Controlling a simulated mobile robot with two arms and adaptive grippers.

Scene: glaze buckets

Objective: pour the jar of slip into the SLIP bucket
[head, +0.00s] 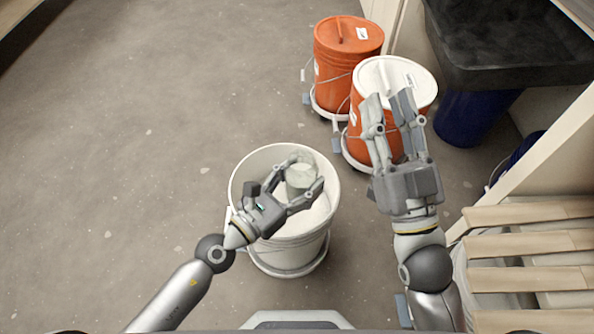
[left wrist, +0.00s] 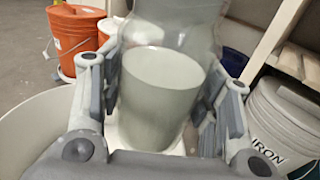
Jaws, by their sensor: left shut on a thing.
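The jar of slip (head: 300,178) is clear, with pale grey-green slip inside. My left gripper (head: 306,172) is shut around its sides. In the left wrist view the jar (left wrist: 160,95) stands between the fingers, with clear wall above the slip's surface; no stream shows. In the head view the jar appears over the mouth of an open white bucket (head: 284,248) with pale contents. That bucket's rim (left wrist: 30,118) shows at the left wrist view's lower left. No SLIP label is readable on it. My right gripper (head: 390,98) is open and empty, in front of the white-lidded orange bucket.
An orange-lidded bucket (head: 334,82) and a white-lidded orange bucket (head: 414,88) stand on wheeled bases at the back. A dark basin (head: 510,45) and slatted shelf (head: 530,245) are at right. A white bucket marked IRON (left wrist: 275,125) is right of the jar. Floor at left is clear.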

